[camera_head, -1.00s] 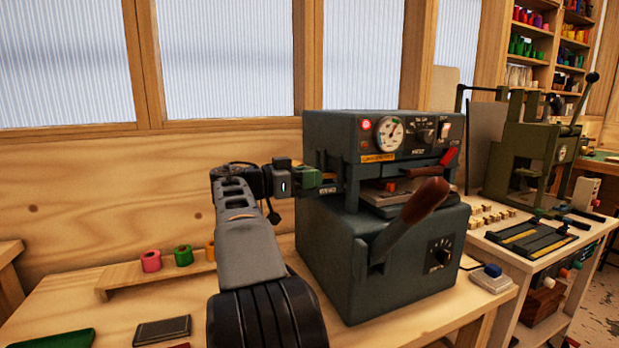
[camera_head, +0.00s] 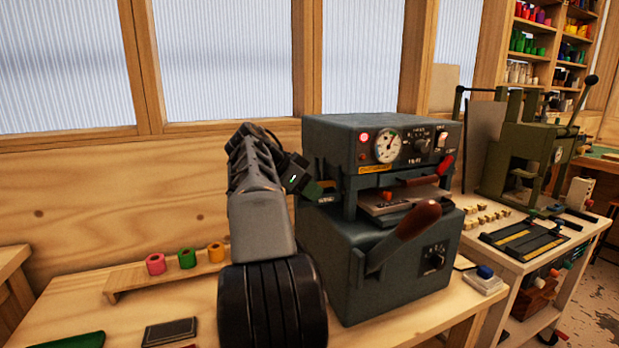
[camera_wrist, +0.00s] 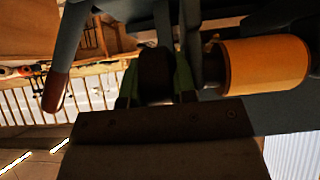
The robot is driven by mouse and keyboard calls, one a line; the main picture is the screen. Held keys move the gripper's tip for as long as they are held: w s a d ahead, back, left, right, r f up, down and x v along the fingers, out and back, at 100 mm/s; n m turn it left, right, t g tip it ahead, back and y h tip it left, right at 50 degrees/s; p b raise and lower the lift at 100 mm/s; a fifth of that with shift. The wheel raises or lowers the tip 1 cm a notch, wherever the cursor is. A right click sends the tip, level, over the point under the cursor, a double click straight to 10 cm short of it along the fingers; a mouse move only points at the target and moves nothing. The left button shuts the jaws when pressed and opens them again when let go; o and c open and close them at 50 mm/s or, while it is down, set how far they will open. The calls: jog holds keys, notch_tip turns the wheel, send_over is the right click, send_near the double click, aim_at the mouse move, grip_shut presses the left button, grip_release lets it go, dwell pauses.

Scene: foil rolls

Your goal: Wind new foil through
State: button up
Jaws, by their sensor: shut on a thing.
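The dark green-grey foil press (camera_head: 335,262) stands on the wooden bench, with a gauge and dials on its upper front. My gripper (camera_head: 312,190) is at the press's left side, its green fingers partly hidden behind my wrist. In the wrist view my gripper (camera_wrist: 155,88) is shut on a dark round knob (camera_wrist: 155,68), one green finger on each side. An orange-gold foil roll (camera_wrist: 262,65) sits on a shaft just right of the knob there. Whether foil is threaded through cannot be seen.
A wooden rack (camera_head: 125,283) at left holds pink (camera_head: 155,264), green (camera_head: 187,258) and orange (camera_head: 216,252) rolls. The press's brown-handled lever (camera_head: 415,220) sticks out in front. A second bench (camera_head: 500,258) with an olive press (camera_head: 520,165) stands at right.

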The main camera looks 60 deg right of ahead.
jog(key=t+y+p, duration=0.1)
jog(key=p, duration=0.1)
jog(key=t+y+p, duration=0.1)
jog(key=y+p, duration=0.1)
jog(key=shift+s+d+r, duration=0.1)
jog(key=shift+r, duration=0.25)
jog(key=t+y+p, duration=0.2)
jog(key=y+p, duration=0.1)
jog(key=p, duration=0.2)
jog(key=shift+f, duration=0.1)
jog(key=t+y+p, duration=0.2)
jog(key=p, duration=0.2)
jog(key=shift+f, duration=0.15)
jog(key=shift+f+t+y+p, duration=0.25)
jog(key=shift+t+y+p, duration=0.25)
jog(key=shift+p, duration=0.55)
jog(key=shift+f+y, duration=0.15)
jog(key=shift+y, duration=0.15)
jog(key=o, duration=0.9)
jog(key=r+p, duration=0.1)
jog(key=r, duration=0.3)
jog(key=s+d+r+p, duration=0.1)
jog(key=r, duration=0.4)
jog(key=d+r+p, duration=0.1)
jog(key=r, duration=0.3)
jog(key=shift+s+r+p, duration=0.2)
jog(key=shift+r+p, duration=0.15)
